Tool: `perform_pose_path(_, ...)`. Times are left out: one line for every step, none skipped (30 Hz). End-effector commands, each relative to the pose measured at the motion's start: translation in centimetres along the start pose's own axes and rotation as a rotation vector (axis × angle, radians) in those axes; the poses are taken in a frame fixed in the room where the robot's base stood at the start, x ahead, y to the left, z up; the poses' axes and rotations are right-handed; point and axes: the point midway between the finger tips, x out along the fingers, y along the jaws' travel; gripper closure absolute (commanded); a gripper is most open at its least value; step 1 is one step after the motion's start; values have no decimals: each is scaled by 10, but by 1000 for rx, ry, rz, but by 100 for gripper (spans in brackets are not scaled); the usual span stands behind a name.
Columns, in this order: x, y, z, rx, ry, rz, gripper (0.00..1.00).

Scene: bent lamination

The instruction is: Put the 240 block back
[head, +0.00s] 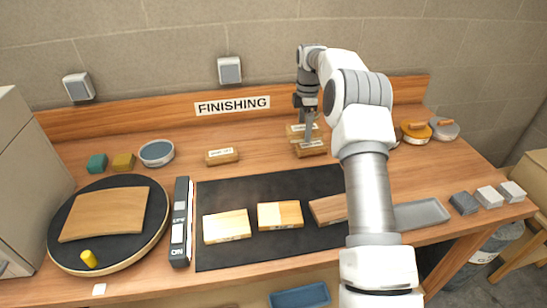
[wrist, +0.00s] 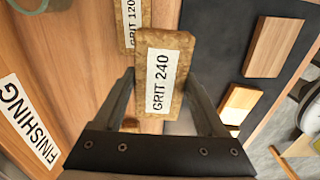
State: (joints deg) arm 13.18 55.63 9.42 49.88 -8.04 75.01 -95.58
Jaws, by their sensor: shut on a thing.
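The 240 block is a brown, cork-like block with a white "GRIT 240" label (wrist: 160,82). My gripper (wrist: 160,105) is shut on it, with one finger on each side in the wrist view. In the head view my gripper (head: 309,138) points down at the back of the bench, with the held block (head: 311,149) at its fingertips. I cannot tell whether the block touches the bench. A similar block labelled "GRIT 120" (wrist: 129,25) lies close by, beyond it in the wrist view. It shows just behind the held block in the head view (head: 295,130).
Another labelled block (head: 222,156) lies to the left, with clear bench between. A dark mat (head: 240,255) in front bears three wooden pieces. A round bowl (head: 156,152) stands at back left. A grey tray (head: 422,213) and small blocks are at right. My arm hides part of the bench.

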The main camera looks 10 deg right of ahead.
Motion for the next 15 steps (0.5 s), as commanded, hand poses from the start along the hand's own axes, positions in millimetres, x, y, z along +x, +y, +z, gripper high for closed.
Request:
perform_pose_path(1, 1, -1, -3, 0, 0, 70)
perform_pose_path(2, 2, -2, -4, 1, 0, 70)
perform_pose_path(4, 4, -6, -5, 1, 0, 70)
perform_pose_path(6, 6, -10, -6, 1, 0, 70)
perform_pose_path(10, 8, -16, -7, 1, -1, 70)
perform_pose_path(15, 11, -23, -8, 1, -2, 70)
perform_pose_path(18, 14, -29, -9, 1, -2, 70)
perform_pose_path(23, 16, -36, -8, 1, -3, 70)
perform_pose_path(28, 20, -44, -8, 1, -2, 70)
perform_pose_path(33, 23, -51, -9, 1, -3, 70)
perform_pose_path(36, 26, -57, -8, 1, -1, 70)
perform_pose_path(42, 30, -66, -8, 1, -2, 70)
perform_pose_path(46, 33, -71, -8, 1, -1, 70)
perform_pose_path(50, 36, -76, -6, 0, 0, 70)
perform_pose_path(55, 38, -84, -6, 0, -1, 70)
